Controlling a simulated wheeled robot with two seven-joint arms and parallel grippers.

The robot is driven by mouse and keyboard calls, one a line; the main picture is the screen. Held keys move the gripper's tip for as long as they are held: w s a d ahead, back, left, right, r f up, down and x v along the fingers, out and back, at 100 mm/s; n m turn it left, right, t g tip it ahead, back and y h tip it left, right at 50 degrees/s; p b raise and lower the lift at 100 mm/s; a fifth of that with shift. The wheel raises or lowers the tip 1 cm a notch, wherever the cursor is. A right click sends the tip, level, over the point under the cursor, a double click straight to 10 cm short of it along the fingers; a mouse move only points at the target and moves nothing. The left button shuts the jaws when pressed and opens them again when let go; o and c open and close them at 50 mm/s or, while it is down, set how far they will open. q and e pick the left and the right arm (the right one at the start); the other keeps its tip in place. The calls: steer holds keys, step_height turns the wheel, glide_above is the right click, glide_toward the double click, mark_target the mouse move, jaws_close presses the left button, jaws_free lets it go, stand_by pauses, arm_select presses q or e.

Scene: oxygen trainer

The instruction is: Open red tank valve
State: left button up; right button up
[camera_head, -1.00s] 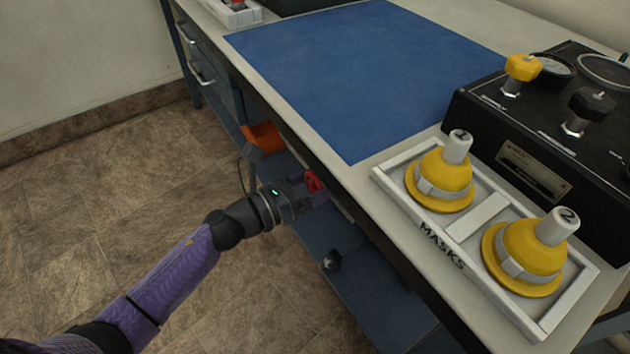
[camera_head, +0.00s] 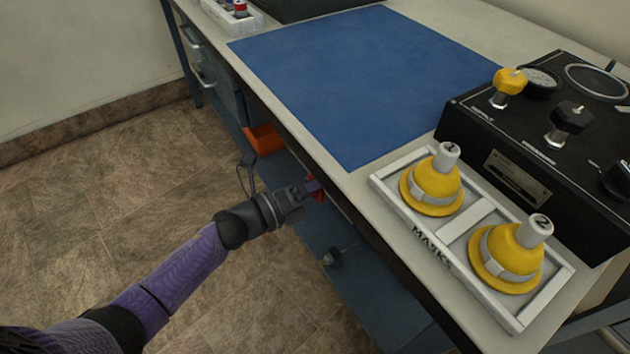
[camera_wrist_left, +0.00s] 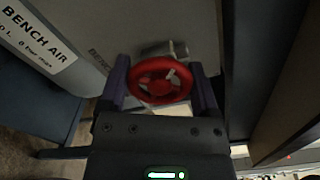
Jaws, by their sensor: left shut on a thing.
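The red tank valve is a red handwheel (camera_wrist_left: 160,80) with spokes, in the left wrist view between the two purple fingers of my left gripper (camera_wrist_left: 162,88). The fingers are shut on the wheel from its two sides. Behind the wheel is a metal valve stem (camera_wrist_left: 165,49) on a grey tank (camera_wrist_left: 100,30) with a "BENCH AIR" label. In the head view the red wheel (camera_head: 317,190) shows just past my left gripper (camera_head: 312,188), under the bench's front edge, and is partly hidden by it. My right gripper is in neither view.
The bench top overhangs the valve, with a blue mat (camera_head: 360,80) on it. A white tray (camera_head: 463,228) with two yellow masks and a black control panel (camera_head: 530,140) stand to the right. An orange thing (camera_head: 264,139) is under the bench. The floor at left is clear.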

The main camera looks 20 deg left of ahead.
arm_select(q)
steer(key=n+p, duration=0.1)
steer(key=n, duration=0.5)
steer(key=shift+p, duration=0.35)
steer(key=n, duration=0.4)
steer(key=shift+p, duration=0.4)
steer(key=n, duration=0.3)
steer(key=shift+f+n+p, duration=0.15)
steer(key=shift+n+p, duration=0.15)
steer(key=shift+p, duration=0.05)
steer(key=n, duration=0.6)
steer(key=shift+p, duration=0.35)
steer(key=n, duration=0.3)
steer(key=shift+s+f+n, duration=0.1)
steer(key=shift+n, duration=0.3)
steer(key=shift+d+n, duration=0.1)
steer(key=shift+n, duration=1.5)
steer(key=o, duration=1.1)
